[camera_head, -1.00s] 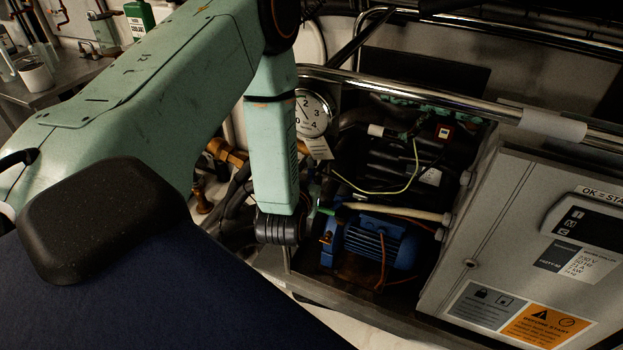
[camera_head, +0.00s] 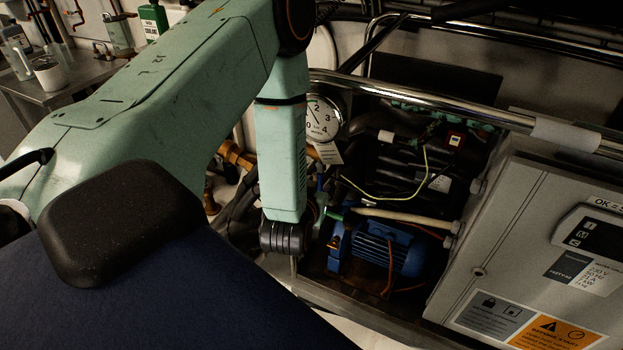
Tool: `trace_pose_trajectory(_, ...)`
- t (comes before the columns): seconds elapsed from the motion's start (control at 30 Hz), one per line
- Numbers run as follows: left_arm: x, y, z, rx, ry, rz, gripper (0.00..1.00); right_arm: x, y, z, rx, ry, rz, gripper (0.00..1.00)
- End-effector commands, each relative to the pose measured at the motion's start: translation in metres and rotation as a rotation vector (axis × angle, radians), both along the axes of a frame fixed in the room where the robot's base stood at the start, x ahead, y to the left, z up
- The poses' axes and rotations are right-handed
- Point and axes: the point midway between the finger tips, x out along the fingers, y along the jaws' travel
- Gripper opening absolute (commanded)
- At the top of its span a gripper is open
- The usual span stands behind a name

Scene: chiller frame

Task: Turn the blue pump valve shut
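The blue pump (camera_head: 382,252) sits low inside the open chiller frame, right of my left wrist. I cannot make out the valve handle clearly among the dark fittings at the pump's left end. My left arm reaches down from above, and its black wrist hangs just left of the pump. My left gripper (camera_head: 322,222) points right at those fittings, small and dark. I cannot tell whether its fingers touch anything or are open. My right gripper is not in view.
A round pressure gauge (camera_head: 322,118) with a tag is above the pump. A chrome rail (camera_head: 430,100) crosses in front of the bay. A grey control box (camera_head: 530,240) stands at right. A pale hose (camera_head: 405,215) runs above the pump. A side table (camera_head: 65,90) is at far left.

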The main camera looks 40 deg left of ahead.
Motion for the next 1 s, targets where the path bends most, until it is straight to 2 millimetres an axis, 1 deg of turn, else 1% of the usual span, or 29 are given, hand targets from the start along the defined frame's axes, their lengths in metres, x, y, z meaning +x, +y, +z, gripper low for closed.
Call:
trace_pose_trajectory(0.3,-0.053,-0.026,0.024,0.002,0.003,-0.003,0.37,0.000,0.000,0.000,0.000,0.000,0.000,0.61)
trace_pose_trajectory(0.5,-0.077,-0.037,0.035,0.001,0.001,-0.003,0.37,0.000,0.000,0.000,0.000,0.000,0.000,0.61)
trace_pose_trajectory(0.7,-0.087,-0.041,0.040,0.000,-0.001,0.000,0.37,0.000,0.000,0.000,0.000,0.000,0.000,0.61)
trace_pose_trajectory(1.0,-0.087,-0.041,0.040,0.001,-0.002,0.001,0.37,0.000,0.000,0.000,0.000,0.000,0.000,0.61)
